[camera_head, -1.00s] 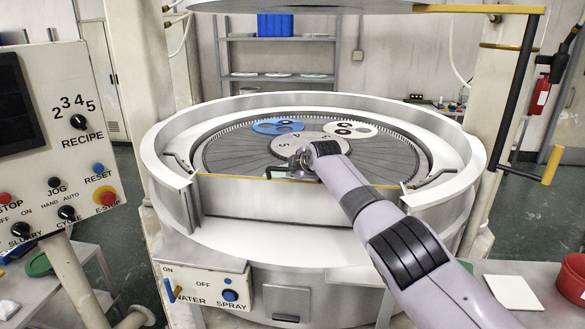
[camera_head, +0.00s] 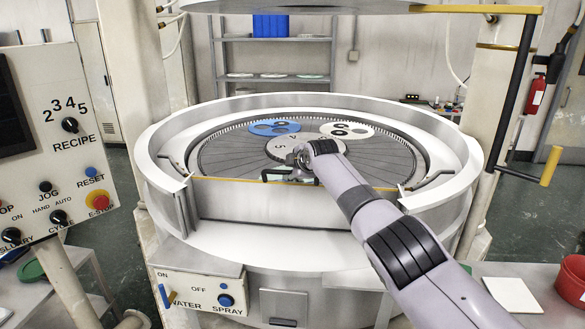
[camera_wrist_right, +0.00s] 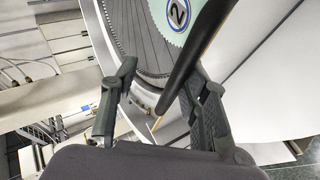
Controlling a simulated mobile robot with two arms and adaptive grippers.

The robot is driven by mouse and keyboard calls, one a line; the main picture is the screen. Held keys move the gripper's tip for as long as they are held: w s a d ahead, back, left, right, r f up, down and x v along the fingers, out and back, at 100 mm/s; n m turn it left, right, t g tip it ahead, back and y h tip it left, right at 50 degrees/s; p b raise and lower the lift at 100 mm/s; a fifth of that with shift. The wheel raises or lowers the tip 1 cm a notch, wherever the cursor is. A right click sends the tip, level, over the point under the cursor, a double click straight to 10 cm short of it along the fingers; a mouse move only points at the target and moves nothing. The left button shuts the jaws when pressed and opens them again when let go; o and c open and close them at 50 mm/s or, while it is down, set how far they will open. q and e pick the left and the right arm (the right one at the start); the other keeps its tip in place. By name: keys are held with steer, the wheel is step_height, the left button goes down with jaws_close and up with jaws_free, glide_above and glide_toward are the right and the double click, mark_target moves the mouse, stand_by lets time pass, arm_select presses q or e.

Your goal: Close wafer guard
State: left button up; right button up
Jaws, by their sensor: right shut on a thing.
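The wafer guard (camera_head: 290,205) is a pale metal panel with a yellow top edge, standing across the front opening of the round lapping machine. A dark handle (camera_head: 268,177) shows at the middle of its top edge. My right gripper (camera_head: 296,170) is at this handle and shut on it; my own wrist hides part of the grip. In the right wrist view, a dark bar (camera_wrist_right: 205,43) runs between the fingers of my right gripper (camera_wrist_right: 158,75), close to the right finger. My left gripper is not in view.
The white machine rim (camera_head: 158,150) surrounds the plate with blue (camera_head: 268,128) and pale green carriers. The control panel (camera_head: 50,130) stands at the left. A water/spray box (camera_head: 200,290) is below the guard. A red bowl (camera_head: 573,280) and white sheet (camera_head: 513,294) lie at the right.

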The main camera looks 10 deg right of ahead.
steer(key=shift+d+r, duration=0.15)
steer(key=shift+r, duration=0.45)
steer(key=shift+s+r, duration=0.15)
steer(key=f+v, duration=0.1)
steer(key=v, duration=1)
steer(key=shift+s, duration=0.3)
